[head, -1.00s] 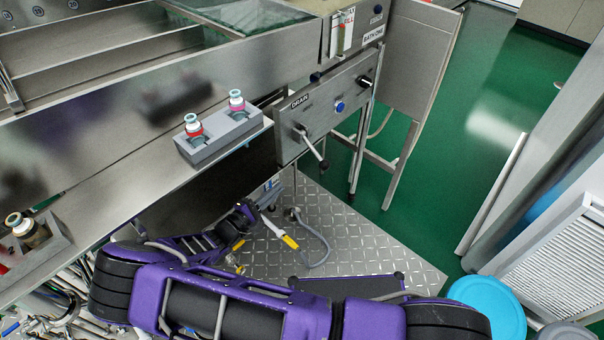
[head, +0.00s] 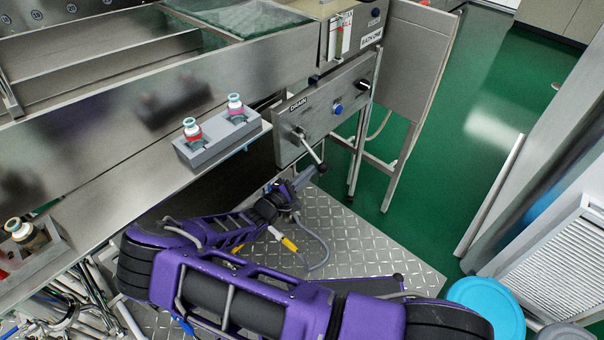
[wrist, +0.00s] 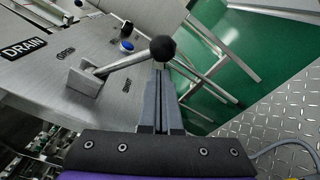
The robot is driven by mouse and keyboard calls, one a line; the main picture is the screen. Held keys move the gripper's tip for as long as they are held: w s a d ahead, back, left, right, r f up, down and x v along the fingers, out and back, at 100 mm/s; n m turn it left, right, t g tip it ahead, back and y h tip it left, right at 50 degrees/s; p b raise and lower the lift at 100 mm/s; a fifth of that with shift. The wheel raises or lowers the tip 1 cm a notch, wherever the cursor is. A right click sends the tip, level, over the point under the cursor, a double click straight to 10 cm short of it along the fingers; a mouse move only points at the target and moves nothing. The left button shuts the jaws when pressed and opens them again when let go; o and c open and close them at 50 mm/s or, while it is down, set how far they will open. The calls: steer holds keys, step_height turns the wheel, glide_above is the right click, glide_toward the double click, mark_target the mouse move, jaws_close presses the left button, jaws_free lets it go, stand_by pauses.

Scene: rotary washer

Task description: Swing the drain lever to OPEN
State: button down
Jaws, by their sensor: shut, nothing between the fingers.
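The drain lever (head: 310,147) is a metal rod with a black ball end, on a steel panel (head: 345,88) marked DRAIN. In the wrist view the lever (wrist: 128,61) runs from a square hub to its black ball (wrist: 162,48). The word OPEN (wrist: 66,52) is on the panel by the hub, and the rod points away from it, to the right. A second small label (wrist: 127,86) below the rod is hard to read. My gripper (wrist: 161,72) is shut and empty, its fingertips just below the ball; contact cannot be told. In the head view my gripper (head: 310,174) is just below the lever's end.
A blue button (head: 338,109) and a black knob (head: 364,84) sit on the same panel. A grey holder (head: 218,140) with two small bottles stands on the ledge to the left.

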steer(key=shift+r, duration=0.1)
stand_by(0.3)
steer(key=shift+s+d+r+n+p, duration=0.15)
steer(key=shift+d+n+p, duration=0.05)
steer(key=shift+n+p, duration=0.15)
